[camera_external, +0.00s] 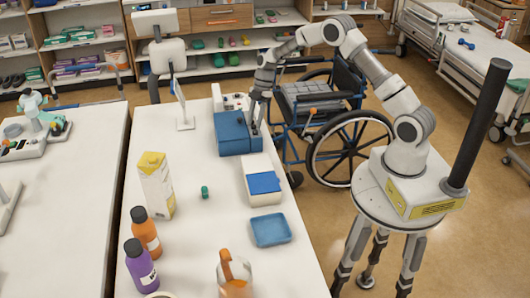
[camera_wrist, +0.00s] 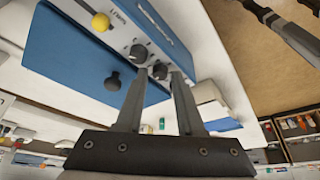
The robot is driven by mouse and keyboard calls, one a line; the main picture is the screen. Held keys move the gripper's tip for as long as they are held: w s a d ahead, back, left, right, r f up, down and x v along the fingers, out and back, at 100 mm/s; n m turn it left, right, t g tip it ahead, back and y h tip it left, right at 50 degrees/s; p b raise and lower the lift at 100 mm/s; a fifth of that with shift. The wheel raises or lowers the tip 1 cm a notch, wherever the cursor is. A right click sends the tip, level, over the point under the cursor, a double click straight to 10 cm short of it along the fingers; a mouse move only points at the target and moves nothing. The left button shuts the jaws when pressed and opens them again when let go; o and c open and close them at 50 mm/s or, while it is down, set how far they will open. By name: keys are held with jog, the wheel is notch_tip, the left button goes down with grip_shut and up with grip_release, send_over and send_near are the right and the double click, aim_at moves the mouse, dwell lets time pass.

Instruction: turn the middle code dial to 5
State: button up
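A blue box (camera_external: 232,140) stands on the white table, with my gripper (camera_external: 257,128) pointing down at its right side. In the wrist view the box (camera_wrist: 75,60) has a pale panel strip with a yellow round part (camera_wrist: 100,22), a dark dial (camera_wrist: 138,52) and another dark dial (camera_wrist: 160,70). A dark knob (camera_wrist: 113,82) is on the blue face. My gripper (camera_wrist: 160,76) is open, its fingertips on either side of the dial farthest from the yellow part. Contact cannot be told. Any further dial is hidden by the fingers; dial markings are too small to read.
A white box with a blue panel (camera_external: 262,184), a blue tray (camera_external: 271,230), a carton (camera_external: 156,185) and bottles (camera_external: 146,232) stand nearer on the table. A white device (camera_external: 232,101) is behind the blue box. A wheelchair (camera_external: 345,140) stands right of the table.

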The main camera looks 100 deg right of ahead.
grip_shut()
